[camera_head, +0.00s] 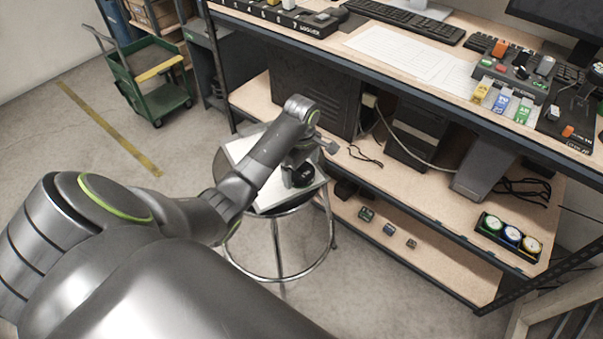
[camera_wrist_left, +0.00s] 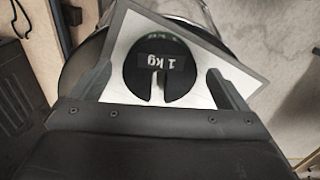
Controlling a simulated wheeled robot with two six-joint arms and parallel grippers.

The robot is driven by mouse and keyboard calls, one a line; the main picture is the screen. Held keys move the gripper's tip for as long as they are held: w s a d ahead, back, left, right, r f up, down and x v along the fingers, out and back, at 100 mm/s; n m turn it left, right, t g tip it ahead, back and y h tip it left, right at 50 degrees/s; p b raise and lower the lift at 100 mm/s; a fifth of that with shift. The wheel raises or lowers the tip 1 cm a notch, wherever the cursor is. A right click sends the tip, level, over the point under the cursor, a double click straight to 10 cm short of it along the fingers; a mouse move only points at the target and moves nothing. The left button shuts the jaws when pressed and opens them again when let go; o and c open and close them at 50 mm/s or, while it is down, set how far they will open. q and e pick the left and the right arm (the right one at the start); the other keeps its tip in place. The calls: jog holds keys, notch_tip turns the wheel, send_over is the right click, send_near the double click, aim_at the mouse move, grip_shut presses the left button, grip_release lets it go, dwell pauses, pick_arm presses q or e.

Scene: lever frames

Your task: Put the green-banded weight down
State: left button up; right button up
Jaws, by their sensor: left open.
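A black slotted disc weight marked "1 kg" (camera_wrist_left: 158,75) lies flat on a pale square sheet or plate (camera_wrist_left: 240,75) in the left wrist view; a little green shows at its far rim. In the head view the dark weight (camera_head: 303,178) sits on the pale square (camera_head: 272,201) on top of a round metal-legged stool (camera_head: 279,278). My left gripper (camera_head: 304,164) is over the stool, partly hiding the weight. In the left wrist view its fingers (camera_wrist_left: 160,76) stand open on either side of the disc, with gaps between. My right gripper is not in view.
A bench (camera_head: 398,81) with papers and coloured controls stands behind the stool. Its lower shelves hold dark boxes, small blocks and a tray of colour-banded round pieces (camera_head: 513,238). A green cart (camera_head: 146,80) stands at upper left. The floor left of the stool is clear.

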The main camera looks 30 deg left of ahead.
pick_arm(q)
jog(key=shift+f, duration=0.1)
jog(key=shift+c, duration=0.2)
jog(key=c, duration=2)
jog(key=shift+w+r, duration=0.1)
jog(key=shift+r, duration=0.1)
notch_tip(320, 180, up, 10)
jog(key=p, duration=0.4)
